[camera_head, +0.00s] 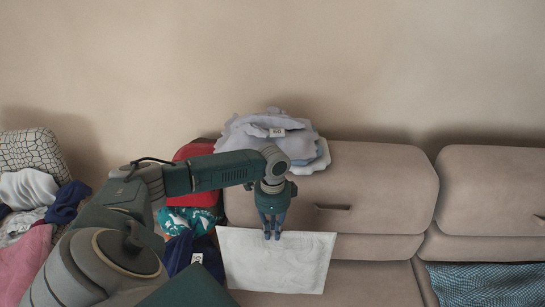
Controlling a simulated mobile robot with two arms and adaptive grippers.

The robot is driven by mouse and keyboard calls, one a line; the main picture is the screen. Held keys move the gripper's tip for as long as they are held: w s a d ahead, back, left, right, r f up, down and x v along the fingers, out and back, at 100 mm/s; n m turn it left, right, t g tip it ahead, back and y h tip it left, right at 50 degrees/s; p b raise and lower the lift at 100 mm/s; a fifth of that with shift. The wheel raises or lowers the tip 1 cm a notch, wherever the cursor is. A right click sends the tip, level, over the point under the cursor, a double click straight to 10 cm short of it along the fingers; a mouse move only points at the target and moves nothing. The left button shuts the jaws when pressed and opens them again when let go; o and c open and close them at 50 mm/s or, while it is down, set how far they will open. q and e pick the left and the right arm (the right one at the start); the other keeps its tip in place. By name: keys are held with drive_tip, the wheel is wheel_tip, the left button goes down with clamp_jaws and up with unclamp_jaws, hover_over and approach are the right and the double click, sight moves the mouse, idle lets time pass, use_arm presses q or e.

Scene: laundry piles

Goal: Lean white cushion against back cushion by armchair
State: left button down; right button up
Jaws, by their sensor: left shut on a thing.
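The white cushion (278,265) hangs roughly upright from my left gripper (272,236), which is shut on its top edge. It is just in front of the beige back cushion (385,185) of the sofa, over the seat. I cannot tell whether it touches the back cushion or the seat. My left arm comes in from the lower left and hides part of the sofa's left end. My right gripper is not in view.
Folded grey cloths (245,130) lie on top of the backrest behind my wrist. A teal blanket (490,285) covers the right seat.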

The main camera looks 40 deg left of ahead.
use_arm(q)
drive_tip(key=shift+g+h, duration=0.3)
drive_tip(key=w+f+b, duration=0.1)
drive_tip(key=f+b, duration=0.1)
drive_tip(key=b, duration=0.1)
drive_tip(key=a+f+b, duration=0.1)
drive_tip(key=f+b, duration=0.1)
drive_tip(key=b, duration=0.1)
drive_tip(key=w+a+f+b, duration=0.1)
drive_tip(key=f+b, duration=0.1)
drive_tip(key=b, duration=0.1)
drive_tip(key=shift+w+f, duration=0.35)
drive_tip(key=shift+f, duration=0.05)
drive_tip(key=shift+w+a+f+b, duration=0.75)
drive_tip(key=shift+w+a+b, duration=0.15)
drive_tip(key=shift+w+b, duration=0.1)
drive_tip(key=c, duration=1.6)
unclamp_jaws()
drive_tip(key=shift+g, duration=0.3)
drive_tip(key=shift+c, duration=0.2)
drive_tip(key=shift+s, duration=0.1)
wheel_tip(320, 180, up, 12)
drive_tip(key=w+a, duration=0.1)
drive_tip(key=shift+w+a, duration=0.2)
drive_tip(key=shift+w, duration=0.1)
drive_tip(key=shift+f, duration=0.1)
